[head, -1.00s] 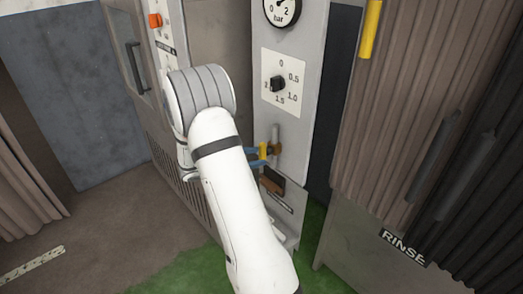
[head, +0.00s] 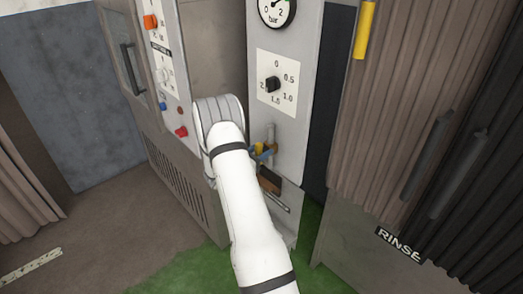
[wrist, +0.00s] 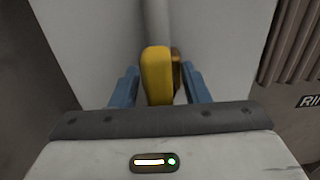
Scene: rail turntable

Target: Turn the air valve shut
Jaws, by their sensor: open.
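The air valve is a yellow handle (head: 259,147) on a brass body (head: 270,150), on a grey pipe low on the narrow grey panel (head: 292,134). In the wrist view the yellow handle (wrist: 156,72) stands upright in the middle, with a bit of brass behind its right side. My gripper (wrist: 160,84) is open, with one blue finger on each side of the handle. Gaps show between the fingers and the handle. In the head view my gripper (head: 262,153) is at the valve, its fingers partly hidden by my wrist and the handle.
A dial knob (head: 272,85) and a bar gauge (head: 277,10) sit above the valve. A brown block (head: 269,180) is just below it. A control panel with a red knob (head: 181,132) is at left, and a brown curtain (head: 405,90) hangs at right.

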